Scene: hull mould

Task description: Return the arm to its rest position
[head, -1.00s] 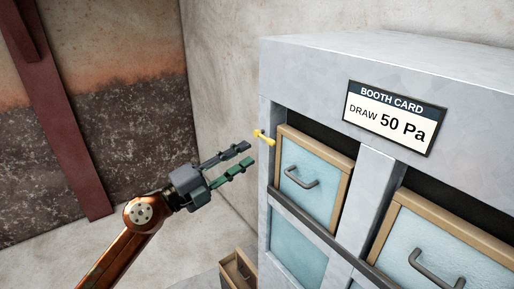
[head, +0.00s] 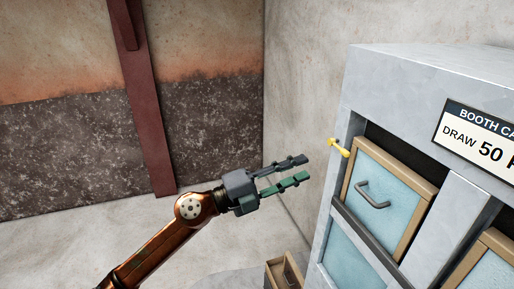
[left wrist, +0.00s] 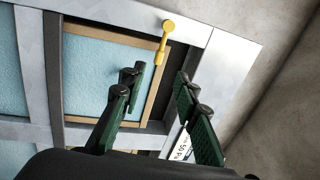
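My left gripper (head: 307,168) is open and empty, with its two dark green fingers apart. It hangs in free air to the left of the grey cabinet (head: 400,84). A yellow lever (head: 338,148) on the cabinet's left front edge is just beyond the fingertips, with a gap between. In the left wrist view the open fingers of the left gripper (left wrist: 160,78) show with nothing between them, and the yellow lever (left wrist: 166,38) lies past them. My left arm reaches in from the lower left. My right gripper is out of view.
The cabinet holds a blue panel with a wooden frame (head: 409,245) and a dark handle. A booth card (head: 487,139) is cut off at the right edge. A small wooden box (head: 285,272) sits low beside the cabinet. A rust-red beam (head: 142,95) leans on the back wall. Open floor lies left.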

